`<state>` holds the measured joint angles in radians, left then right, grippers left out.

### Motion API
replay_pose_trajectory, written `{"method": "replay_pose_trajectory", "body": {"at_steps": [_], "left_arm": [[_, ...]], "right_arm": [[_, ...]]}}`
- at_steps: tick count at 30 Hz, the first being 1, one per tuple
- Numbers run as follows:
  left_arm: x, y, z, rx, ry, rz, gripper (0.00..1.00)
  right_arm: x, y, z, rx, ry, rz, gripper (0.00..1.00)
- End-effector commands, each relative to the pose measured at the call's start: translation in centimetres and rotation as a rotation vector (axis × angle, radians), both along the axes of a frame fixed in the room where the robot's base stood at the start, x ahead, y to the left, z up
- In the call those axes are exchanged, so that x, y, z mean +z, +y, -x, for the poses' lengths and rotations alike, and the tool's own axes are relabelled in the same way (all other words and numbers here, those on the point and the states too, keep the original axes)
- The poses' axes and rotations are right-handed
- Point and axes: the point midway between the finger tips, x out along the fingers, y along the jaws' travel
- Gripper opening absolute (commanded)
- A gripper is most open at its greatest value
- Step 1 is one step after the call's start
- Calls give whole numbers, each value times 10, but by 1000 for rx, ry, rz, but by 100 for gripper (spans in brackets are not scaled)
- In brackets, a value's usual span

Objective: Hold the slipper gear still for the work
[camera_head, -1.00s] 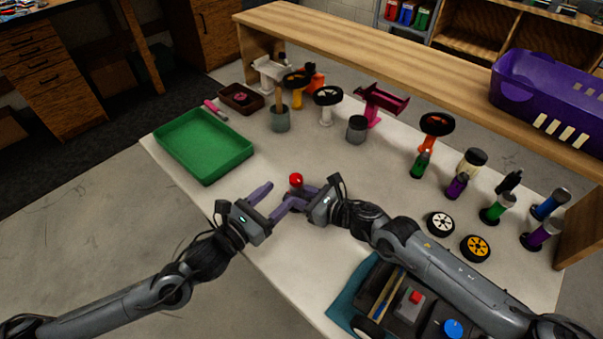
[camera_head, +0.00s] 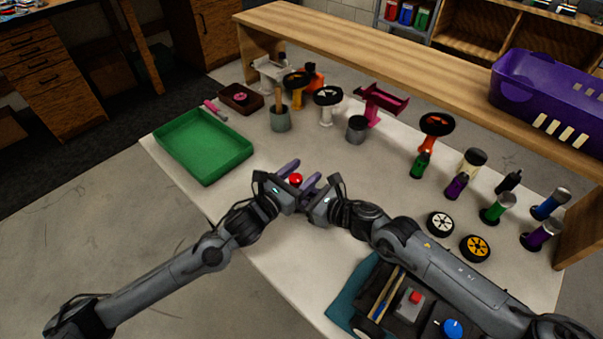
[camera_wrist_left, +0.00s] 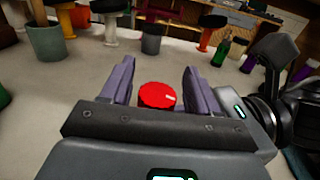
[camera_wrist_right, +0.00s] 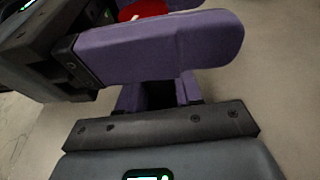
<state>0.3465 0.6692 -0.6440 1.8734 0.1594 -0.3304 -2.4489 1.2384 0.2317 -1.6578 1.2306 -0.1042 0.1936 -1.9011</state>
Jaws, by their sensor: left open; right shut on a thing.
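The slipper gear, seen as a red round piece with a pale mark (camera_wrist_left: 157,95), is between the open purple fingers of my left gripper (camera_wrist_left: 158,85). In the head view the red piece (camera_head: 296,180) is above the front part of the table. My left gripper (camera_head: 299,175) is around it. My right gripper (camera_wrist_right: 160,93) is shut on the gear from the right side. A left finger crosses in front in the right wrist view and hides the right fingertips; only a red edge (camera_wrist_right: 142,10) shows beyond it.
A green tray (camera_head: 203,147) lies at the left. Several stands and cups line the back, with bottles and two wheels (camera_head: 440,224) at the right. A dark car chassis (camera_head: 400,300) lies on a blue mat at the front. A wooden shelf (camera_head: 400,70) spans the back.

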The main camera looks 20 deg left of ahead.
Motion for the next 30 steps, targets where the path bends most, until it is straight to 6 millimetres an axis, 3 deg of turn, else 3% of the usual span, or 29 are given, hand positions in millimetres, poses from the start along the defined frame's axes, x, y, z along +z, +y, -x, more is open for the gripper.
{"method": "replay_pose_trajectory", "body": {"at_steps": [2,12,30], "left_arm": [[0,0,0,0,0,0,57],[0,-1,1,-2,0,1,8],[1,-4,2,-27,-2,2,8]], "right_arm": [[0,0,0,0,0,0,8],[0,0,0,0,0,0,8],[0,1,1,1,0,0,8]]}}
